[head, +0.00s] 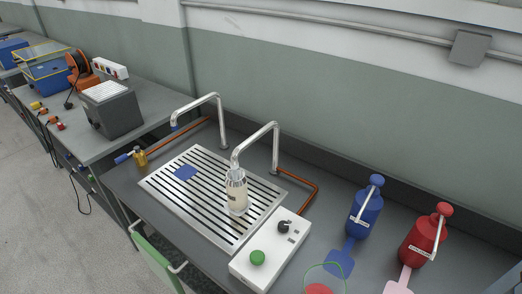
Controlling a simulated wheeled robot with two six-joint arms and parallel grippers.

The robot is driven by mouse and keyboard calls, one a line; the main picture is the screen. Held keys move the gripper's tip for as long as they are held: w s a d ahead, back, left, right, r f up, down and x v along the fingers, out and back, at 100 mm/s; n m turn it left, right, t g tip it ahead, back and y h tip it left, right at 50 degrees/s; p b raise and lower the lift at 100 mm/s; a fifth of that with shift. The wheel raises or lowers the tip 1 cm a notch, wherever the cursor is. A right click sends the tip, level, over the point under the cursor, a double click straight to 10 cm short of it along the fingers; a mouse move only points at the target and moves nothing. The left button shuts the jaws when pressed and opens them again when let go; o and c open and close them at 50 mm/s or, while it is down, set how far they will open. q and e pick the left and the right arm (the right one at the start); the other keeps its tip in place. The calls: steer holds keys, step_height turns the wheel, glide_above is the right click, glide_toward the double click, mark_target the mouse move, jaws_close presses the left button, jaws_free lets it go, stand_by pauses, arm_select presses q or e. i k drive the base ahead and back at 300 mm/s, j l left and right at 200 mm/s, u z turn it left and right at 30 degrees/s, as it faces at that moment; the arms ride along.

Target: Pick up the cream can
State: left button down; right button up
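A cream-coloured can (238,200) stands upright on the slotted metal drip tray (152,184), near its right side. Its upper part looks silvery and a small dark label shows on its side. The end of a bent metal spout (275,140) comes down right at its top; I cannot tell whether they touch. Neither of my grippers is in view.
A second bent spout (218,110) stands behind the tray. A white control box (250,268) with a green button and black knob is right of the tray. Blue (366,212) and red (421,240) bottles stand at the right.

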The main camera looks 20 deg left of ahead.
mark_target(236, 179)
steer(key=j, duration=0.65)
steer(key=i+j, duration=0.1)
steer(key=j, duration=0.6)
steer(key=j+u, duration=0.1)
steer(key=j, duration=0.55)
steer(key=i, duration=0.05)
